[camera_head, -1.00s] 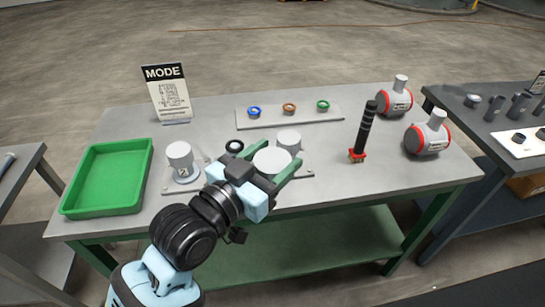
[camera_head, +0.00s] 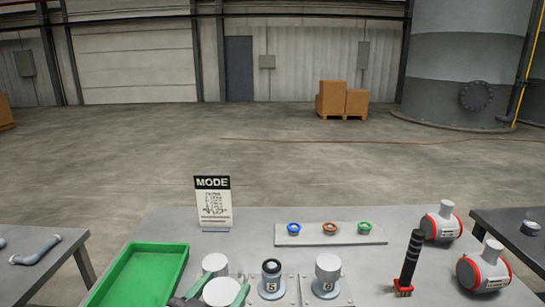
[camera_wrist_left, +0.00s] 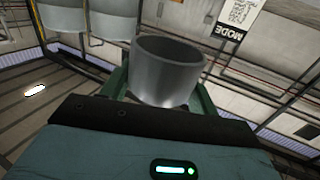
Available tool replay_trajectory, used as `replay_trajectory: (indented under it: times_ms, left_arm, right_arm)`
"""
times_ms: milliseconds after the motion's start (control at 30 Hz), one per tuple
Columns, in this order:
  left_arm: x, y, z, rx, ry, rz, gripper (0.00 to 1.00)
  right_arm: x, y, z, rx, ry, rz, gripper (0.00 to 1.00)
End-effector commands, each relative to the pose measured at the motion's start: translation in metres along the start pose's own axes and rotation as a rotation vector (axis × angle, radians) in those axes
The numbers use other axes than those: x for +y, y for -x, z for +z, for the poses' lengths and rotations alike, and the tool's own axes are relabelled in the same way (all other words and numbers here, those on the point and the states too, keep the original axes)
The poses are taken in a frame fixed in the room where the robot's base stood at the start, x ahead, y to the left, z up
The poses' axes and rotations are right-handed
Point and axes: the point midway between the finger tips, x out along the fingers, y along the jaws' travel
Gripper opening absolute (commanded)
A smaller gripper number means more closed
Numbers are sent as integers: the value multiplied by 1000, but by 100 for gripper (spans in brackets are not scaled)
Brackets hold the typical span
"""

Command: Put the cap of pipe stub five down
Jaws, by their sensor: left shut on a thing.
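My left gripper (camera_head: 212,298) is shut on a white cylindrical cap (camera_head: 222,292) at the bottom edge of the head view, left of pipe stub five. In the left wrist view the cap (camera_wrist_left: 168,78) sits between the green fingers, its hollow end showing. Pipe stub five (camera_head: 272,284) stands upright on its plate, marked 5, uncapped, with a dark ring around its top. The held cap is apart from it. My right gripper is not in view.
A capped stub (camera_head: 215,263) stands behind the held cap, and another (camera_head: 327,272) right of stub five. A green tray (camera_head: 140,270) lies left. A MODE sign (camera_head: 213,203), a strip with coloured rings (camera_head: 310,239), a black-handled tool (camera_head: 410,262) and red-rimmed vessels (camera_head: 441,225) are around.

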Motion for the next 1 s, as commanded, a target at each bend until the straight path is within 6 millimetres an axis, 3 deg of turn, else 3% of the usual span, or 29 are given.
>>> replay_trajectory:
  times_ms: [100,200,333,500,1000]
  left_arm:
    - [-46,25,18,-5,3,-153,38]
    - [-74,44,28,-4,2,-247,38]
    - [-97,62,35,-1,1,-326,38]
    - [-107,71,38,1,1,-363,38]
    - [-107,71,38,2,2,-363,38]
  right_arm:
    - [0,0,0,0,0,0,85]
    - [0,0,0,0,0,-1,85]
    - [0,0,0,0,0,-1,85]
    - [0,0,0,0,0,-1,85]
    - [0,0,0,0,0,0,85]
